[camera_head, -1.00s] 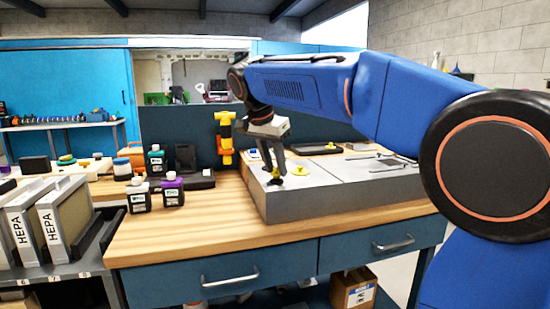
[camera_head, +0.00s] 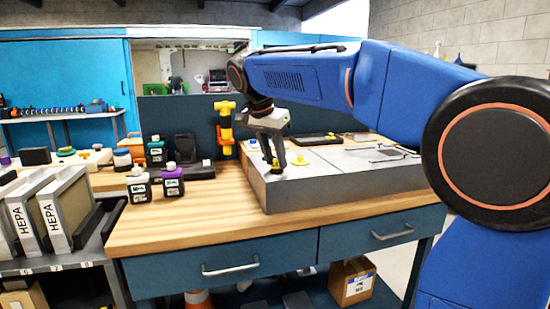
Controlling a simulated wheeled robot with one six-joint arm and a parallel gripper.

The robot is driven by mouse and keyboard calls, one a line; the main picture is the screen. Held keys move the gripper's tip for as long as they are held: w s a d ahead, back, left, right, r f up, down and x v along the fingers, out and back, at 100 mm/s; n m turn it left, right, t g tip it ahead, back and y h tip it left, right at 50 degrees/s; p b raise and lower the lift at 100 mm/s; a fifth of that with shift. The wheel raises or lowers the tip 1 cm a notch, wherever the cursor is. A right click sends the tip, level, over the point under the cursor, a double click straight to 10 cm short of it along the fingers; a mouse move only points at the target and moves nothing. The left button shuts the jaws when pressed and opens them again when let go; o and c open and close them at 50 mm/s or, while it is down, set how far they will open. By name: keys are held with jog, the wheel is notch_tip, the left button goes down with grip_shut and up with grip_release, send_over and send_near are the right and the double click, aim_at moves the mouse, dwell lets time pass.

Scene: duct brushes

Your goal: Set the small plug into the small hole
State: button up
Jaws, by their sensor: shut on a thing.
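My gripper (camera_head: 276,167) points down over the left part of the grey metal duct box (camera_head: 340,192) on the wooden bench. It is shut on a small yellow plug (camera_head: 276,162), of which only a bit shows between the dark fingers. The fingertips are at or just above the box top; I cannot tell if the plug touches it. The small hole is not clearly visible; a dark patch lies under the fingertips. Another yellow plug (camera_head: 299,160) stands on the box top just right of my gripper, apart from it.
A yellow-orange tool (camera_head: 225,125) stands upright behind. A dark tablet-like thing (camera_head: 313,139) lies behind the box. HEPA filters (camera_head: 52,222) stand at far left. The bench front left of the box is clear.

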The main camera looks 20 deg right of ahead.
jog(key=shift+f, duration=0.4)
dwell(0.6)
jog(key=shift+r, duration=0.8)
jog(key=shift+f, duration=0.8)
dwell(3.6)
jog(key=o, duration=0.7)
jog(key=shift+o, duration=0.2)
jog(key=v, duration=1.1)
